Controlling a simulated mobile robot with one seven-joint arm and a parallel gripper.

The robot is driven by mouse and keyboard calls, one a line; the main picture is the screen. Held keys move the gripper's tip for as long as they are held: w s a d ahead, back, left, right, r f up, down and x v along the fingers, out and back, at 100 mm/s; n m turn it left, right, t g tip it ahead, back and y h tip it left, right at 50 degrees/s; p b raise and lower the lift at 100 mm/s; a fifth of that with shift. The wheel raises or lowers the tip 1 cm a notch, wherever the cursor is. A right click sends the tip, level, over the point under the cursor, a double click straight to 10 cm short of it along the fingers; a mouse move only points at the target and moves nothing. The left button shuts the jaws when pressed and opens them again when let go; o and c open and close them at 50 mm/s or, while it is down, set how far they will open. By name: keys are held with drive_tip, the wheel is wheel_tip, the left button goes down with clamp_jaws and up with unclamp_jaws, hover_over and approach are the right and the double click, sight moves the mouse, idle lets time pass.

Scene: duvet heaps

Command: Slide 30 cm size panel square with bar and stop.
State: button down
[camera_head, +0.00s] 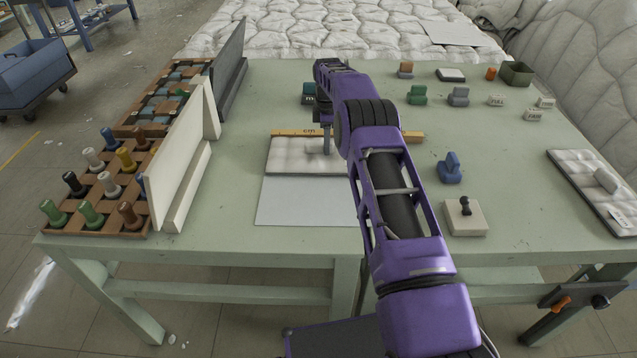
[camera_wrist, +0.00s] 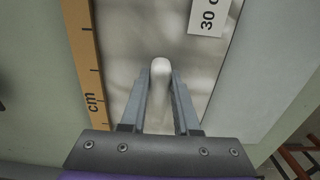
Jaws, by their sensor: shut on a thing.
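The 30 cm size panel (camera_head: 285,155) is a pale quilted slab lying flat on the green table, just left of my arm. In the wrist view the panel (camera_wrist: 125,40) has a white label (camera_wrist: 208,18) reading "30 c", cut off by the frame. A yellow bar (camera_head: 290,133) marked "cm" runs along its far edge; in the wrist view the bar (camera_wrist: 83,50) is nearly parallel to it, with no clear gap. My gripper (camera_wrist: 161,76) is shut on the panel's pale upright handle (camera_wrist: 160,66). My arm hides the panel's right end. I cannot pick out the stop.
A white sheet (camera_head: 300,202) lies in front of the panel. Upright boards (camera_head: 178,160) and peg trays (camera_head: 103,185) stand at left. A blue block (camera_head: 450,168), a knobbed white block (camera_head: 465,218) and another quilted panel (camera_head: 590,180) lie at right. Small blocks stand along the back.

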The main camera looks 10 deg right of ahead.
drive_tip(key=shift+w+d+r, duration=0.1)
drive_tip(key=shift+d, duration=0.1)
idle(0.4)
drive_tip(key=shift+d, duration=0.95)
drive_tip(key=c, duration=0.6)
unclamp_jaws()
drive_tip(key=shift+o, duration=0.2)
drive_tip(key=shift+s, duration=0.2)
drive_tip(key=shift+a, duration=0.1)
